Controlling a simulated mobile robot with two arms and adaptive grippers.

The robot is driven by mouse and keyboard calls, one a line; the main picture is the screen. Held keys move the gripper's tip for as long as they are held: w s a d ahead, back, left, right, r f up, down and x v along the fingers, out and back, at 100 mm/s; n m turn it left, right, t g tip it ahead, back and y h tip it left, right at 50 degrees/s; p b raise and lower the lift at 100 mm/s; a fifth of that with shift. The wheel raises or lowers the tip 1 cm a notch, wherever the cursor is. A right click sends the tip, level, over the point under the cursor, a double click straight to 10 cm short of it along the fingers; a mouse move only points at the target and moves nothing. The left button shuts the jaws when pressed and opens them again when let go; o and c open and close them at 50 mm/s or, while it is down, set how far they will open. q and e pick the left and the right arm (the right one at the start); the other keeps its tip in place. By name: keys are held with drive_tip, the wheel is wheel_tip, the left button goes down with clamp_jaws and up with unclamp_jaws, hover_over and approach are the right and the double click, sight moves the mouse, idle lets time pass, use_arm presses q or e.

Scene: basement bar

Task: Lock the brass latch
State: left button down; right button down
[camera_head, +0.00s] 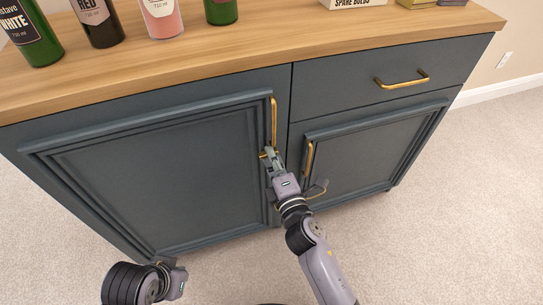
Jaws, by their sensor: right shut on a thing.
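The brass latch (263,155) is a small piece at the inner edge of the large left cabinet door (150,175), just below that door's long brass handle (274,122). My right gripper (270,153) reaches up from the bottom and is shut on the latch. Its fingers hide most of the latch, so I cannot tell how far it is turned. Part of my left arm shows at the lower left, with the left gripper (175,280) low in front of the cabinet. Its fingers are not clear enough to tell open from shut.
The right door (350,155) and the drawer above it (375,80) have brass handles and look closed. Several bottles and small boxes stand on the wooden top (250,50). Pale carpet (440,220) is free in front and to the right.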

drive_tip(key=shift+m, duration=0.6)
drive_tip(key=c, duration=1.7)
unclamp_jaws()
